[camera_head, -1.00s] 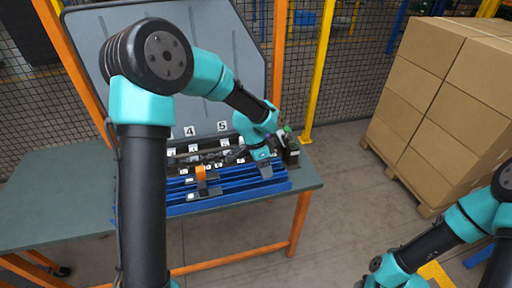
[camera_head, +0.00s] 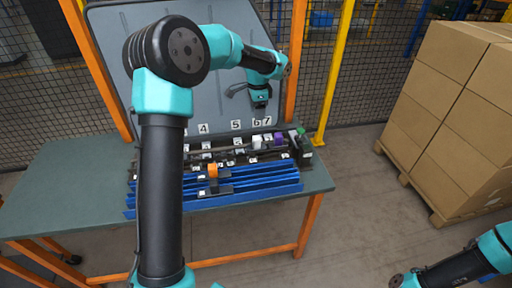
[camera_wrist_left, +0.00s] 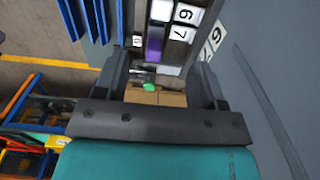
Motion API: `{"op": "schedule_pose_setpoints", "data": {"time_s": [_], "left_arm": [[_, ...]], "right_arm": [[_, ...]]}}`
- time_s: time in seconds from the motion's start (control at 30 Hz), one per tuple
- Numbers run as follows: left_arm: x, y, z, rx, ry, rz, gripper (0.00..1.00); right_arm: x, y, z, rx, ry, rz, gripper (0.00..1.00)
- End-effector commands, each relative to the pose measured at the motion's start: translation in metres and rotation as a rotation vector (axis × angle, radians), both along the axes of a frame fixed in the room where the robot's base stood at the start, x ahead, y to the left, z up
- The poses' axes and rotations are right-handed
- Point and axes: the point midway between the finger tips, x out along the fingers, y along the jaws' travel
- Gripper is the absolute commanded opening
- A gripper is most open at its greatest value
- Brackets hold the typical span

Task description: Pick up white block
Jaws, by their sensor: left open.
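The white block (camera_head: 256,142) stands upright on the rack at the back of the table, left of a purple block (camera_head: 278,138). It shows partly, cut off by the top edge, in the left wrist view (camera_wrist_left: 161,10). My left gripper (camera_head: 260,99) is raised above the rack, in front of the grey panel, clearly apart from the block. In the left wrist view my left gripper (camera_wrist_left: 158,74) has its fingers apart with nothing held between them. My right gripper is out of view; only part of that arm shows.
Number cards 4 to 7 stand along the back. A green-topped dark item (camera_head: 303,140) is at the right end. The table's left side (camera_head: 75,185) is clear. Stacked boxes stand right.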

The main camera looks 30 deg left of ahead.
Motion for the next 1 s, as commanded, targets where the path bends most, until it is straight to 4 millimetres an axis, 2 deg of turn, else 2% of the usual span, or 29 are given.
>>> {"op": "schedule_pose_setpoints", "data": {"time_s": [0.6,0.73,1.0], "left_arm": [[-0.001,0.000,-0.101,-0.001,0.003,0.000,0.64],[-0.001,0.001,-0.109,-0.001,0.001,0.000,0.64],[-0.001,0.000,-0.110,-0.001,0.001,0.000,0.64]], "right_arm": [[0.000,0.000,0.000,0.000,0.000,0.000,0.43],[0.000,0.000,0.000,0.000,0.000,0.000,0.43],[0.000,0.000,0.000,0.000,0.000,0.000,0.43]]}}
